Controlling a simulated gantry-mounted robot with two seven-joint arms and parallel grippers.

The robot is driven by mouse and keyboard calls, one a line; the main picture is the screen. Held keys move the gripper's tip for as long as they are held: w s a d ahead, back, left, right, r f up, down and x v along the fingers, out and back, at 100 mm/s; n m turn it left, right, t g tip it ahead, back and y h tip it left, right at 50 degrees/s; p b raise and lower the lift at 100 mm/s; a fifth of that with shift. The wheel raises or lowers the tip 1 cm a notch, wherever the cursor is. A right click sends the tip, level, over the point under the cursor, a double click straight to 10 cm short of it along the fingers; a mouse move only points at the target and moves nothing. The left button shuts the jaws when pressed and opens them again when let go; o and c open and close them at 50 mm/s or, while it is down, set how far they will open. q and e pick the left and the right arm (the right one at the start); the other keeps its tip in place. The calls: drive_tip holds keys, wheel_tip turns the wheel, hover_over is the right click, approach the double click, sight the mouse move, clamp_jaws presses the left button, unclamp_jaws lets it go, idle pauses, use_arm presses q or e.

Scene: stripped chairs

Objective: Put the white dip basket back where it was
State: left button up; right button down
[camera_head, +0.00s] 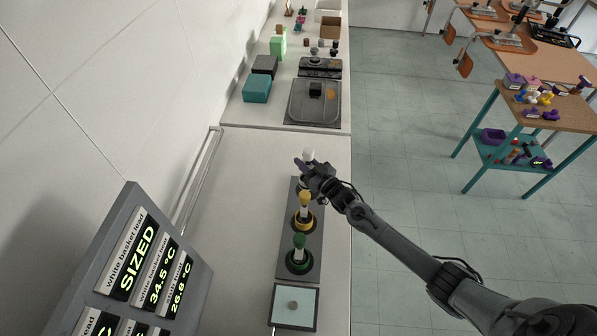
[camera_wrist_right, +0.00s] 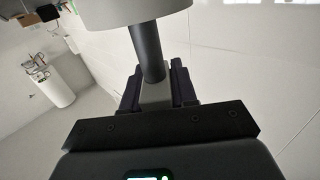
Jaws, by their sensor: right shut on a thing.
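My right gripper (camera_head: 306,176) is over the far end of a long grey base (camera_head: 315,250). It is shut on the dark stem of the white dip basket, whose white top (camera_head: 308,155) shows just beyond the fingers. In the right wrist view the pale top (camera_wrist_right: 140,10) and stem (camera_wrist_right: 146,55) stand between the fingers (camera_wrist_right: 157,90). The basket's lower part is hidden, so I cannot tell whether it touches the base. A yellow-topped basket (camera_head: 304,198) and a green-topped basket (camera_head: 299,241) stand upright on the base. My left gripper is not in view.
A grey display panel (camera_head: 140,250) at left reads "white basket lead SIZED". A pale square plate (camera_head: 295,306) lies at the near end. A dark tray (camera_head: 314,103) and teal box (camera_head: 257,88) are farther back. Counter left of the base is clear.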

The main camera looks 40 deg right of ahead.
wheel_tip(320, 180, down, 3)
drive_tip(key=b, duration=0.2)
drive_tip(key=shift+d+f+b, duration=0.15)
drive_tip(key=shift+f+b, duration=0.05)
drive_tip(key=shift+b, duration=0.1)
drive_tip(key=shift+f, duration=0.1)
drive_tip(key=shift+f, duration=0.2)
drive_tip(key=c, duration=0.9)
unclamp_jaws()
